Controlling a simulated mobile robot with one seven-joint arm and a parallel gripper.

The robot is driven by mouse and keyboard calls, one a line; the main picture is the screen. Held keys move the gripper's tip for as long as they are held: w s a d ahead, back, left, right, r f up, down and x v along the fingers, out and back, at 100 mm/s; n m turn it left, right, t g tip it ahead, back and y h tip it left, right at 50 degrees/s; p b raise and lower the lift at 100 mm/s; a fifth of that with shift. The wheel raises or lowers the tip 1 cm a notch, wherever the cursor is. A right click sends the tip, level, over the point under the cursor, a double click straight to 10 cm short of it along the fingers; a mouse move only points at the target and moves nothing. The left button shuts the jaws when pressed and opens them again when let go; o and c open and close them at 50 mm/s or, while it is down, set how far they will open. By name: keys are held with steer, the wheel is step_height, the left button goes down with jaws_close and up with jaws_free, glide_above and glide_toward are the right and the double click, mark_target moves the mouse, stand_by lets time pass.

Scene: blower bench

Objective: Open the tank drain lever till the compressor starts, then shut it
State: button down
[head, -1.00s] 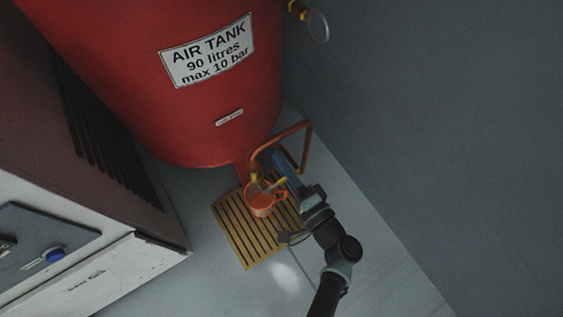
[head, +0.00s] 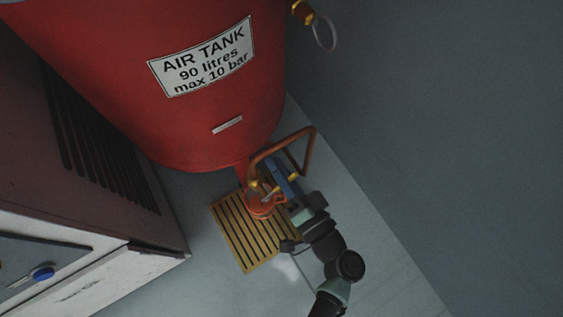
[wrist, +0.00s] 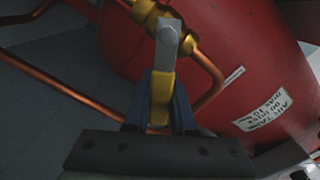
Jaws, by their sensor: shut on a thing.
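The drain lever is a flat metal handle with a yellow sleeve (wrist: 162,88). In the wrist view its bare grey end (wrist: 168,38) lies over the brass valve (wrist: 188,46). My gripper (wrist: 160,108) has its blue fingers on both sides of the yellow sleeve and is shut on it. In the head view my gripper (head: 284,180) is below the red air tank (head: 218,110), beside the brass valve (head: 256,187). The lever is only partly visible there. The valve's inner position and any flow from it cannot be seen.
An orange cup (head: 262,209) stands under the valve on a slatted yellow grate (head: 236,236). A copper pipe (head: 309,152) bends close behind my fingers. A cabinet with a blue knob (head: 43,273) stands at left. Bare floor lies to the right, before the wall.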

steer(key=shift+s+a+r+n+b, duration=0.45)
steer(key=shift+n+b, duration=0.65)
steer(key=shift+n, duration=0.45)
steer(key=shift+s+a+r+n+b, duration=0.35)
steer(key=shift+a+n+b, duration=0.2)
steer(key=shift+n+b, duration=0.75)
steer(key=shift+s+a+r+n+b, duration=0.45)
steer(key=shift+n+b, duration=0.4)
steer(key=shift+n, duration=0.9)
steer(key=c, duration=0.7)
jaws_free()
steer(key=shift+w, duration=0.1)
steer(key=shift+c, duration=0.2)
steer(key=shift+a, duration=0.1)
